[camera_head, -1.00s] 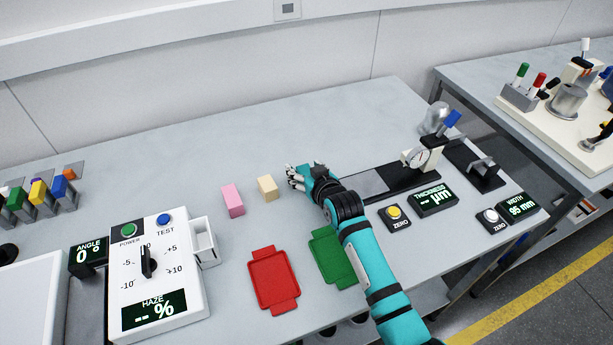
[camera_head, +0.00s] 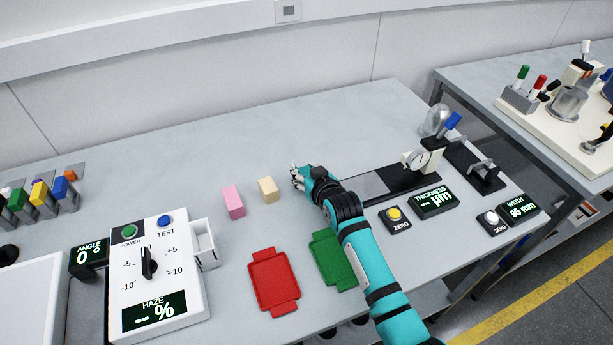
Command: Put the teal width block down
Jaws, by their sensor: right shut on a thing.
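My right gripper (camera_head: 298,178) is low over the grey bench, just right of a cream block (camera_head: 268,190). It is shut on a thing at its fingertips. The hand hides most of what it holds, and I cannot make out the teal width block as a separate shape. No teal block shows elsewhere on the bench. I cannot tell whether the held thing touches the bench top. My left gripper is not in view.
A pink block (camera_head: 233,202) stands left of the cream one. A red tray (camera_head: 274,281) and a green tray (camera_head: 331,262) lie nearer. The thickness gauge (camera_head: 421,160) is to the right, the haze meter (camera_head: 157,277) to the left. The bench behind the hand is clear.

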